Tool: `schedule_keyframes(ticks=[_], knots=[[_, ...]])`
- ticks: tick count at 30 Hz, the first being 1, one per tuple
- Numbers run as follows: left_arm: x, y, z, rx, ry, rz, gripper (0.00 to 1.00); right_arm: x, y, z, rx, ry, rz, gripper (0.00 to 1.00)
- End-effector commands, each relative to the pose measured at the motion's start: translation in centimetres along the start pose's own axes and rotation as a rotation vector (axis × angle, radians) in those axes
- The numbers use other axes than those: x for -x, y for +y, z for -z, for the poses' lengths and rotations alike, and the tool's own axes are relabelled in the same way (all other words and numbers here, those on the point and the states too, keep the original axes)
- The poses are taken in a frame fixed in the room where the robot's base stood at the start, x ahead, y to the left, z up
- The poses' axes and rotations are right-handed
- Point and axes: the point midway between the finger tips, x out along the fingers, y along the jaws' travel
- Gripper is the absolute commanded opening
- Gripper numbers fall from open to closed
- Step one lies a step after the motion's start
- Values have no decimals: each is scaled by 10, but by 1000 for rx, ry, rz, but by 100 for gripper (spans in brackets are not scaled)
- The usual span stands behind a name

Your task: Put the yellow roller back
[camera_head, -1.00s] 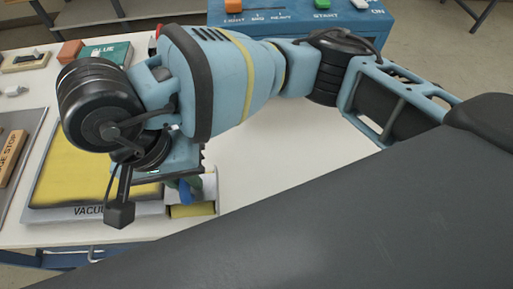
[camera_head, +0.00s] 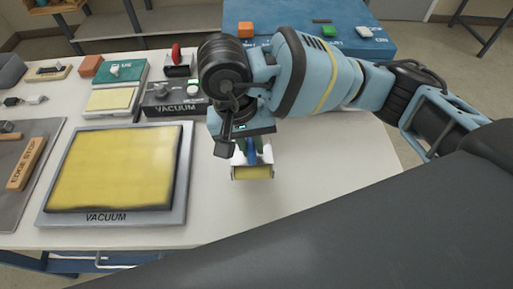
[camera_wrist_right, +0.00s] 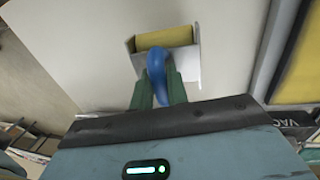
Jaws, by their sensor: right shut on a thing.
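The yellow roller (camera_head: 252,172) has a yellow cylinder in a pale bracket and a blue handle (camera_head: 251,150). My right gripper (camera_head: 252,146) is shut on the blue handle, over the white table right of the yellow vacuum pad. In the right wrist view the green fingers (camera_wrist_right: 158,88) sit on both sides of the blue handle (camera_wrist_right: 157,70), and the yellow cylinder (camera_wrist_right: 163,38) is beyond them. I cannot tell how high the roller is above the table. I see no clear resting place for the roller; my right arm covers part of the table. My left gripper is not in view.
The vacuum board (camera_head: 58,216) with its yellow pad lies at left. The grey vacuum box (camera_head: 177,108) and the glue tray (camera_head: 113,101) stand behind it. A blue machine (camera_head: 300,22) with buttons is at the back. The white table (camera_head: 310,185) is clear right of the roller.

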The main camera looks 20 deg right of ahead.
Motion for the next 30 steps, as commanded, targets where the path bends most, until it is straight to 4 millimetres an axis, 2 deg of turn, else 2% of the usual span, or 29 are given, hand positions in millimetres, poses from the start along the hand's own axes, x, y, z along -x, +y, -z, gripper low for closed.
schedule_keyframes(ticks=[5, 8, 12, 16, 29, 30], knots=[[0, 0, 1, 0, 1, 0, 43, -1, 2, 3, -1, 0, 0, 0], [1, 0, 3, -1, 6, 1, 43, -4, 12, 11, -5, -2, -1, 0], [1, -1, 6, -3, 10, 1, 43, -25, 6, 9, 1, -4, -1, 0], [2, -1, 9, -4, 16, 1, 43, -36, 4, 10, -1, 0, -1, 0], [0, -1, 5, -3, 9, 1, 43, -42, 2, 10, 0, -1, -1, 0], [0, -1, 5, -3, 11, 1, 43, -42, 2, 9, 0, -1, -1, 20]])
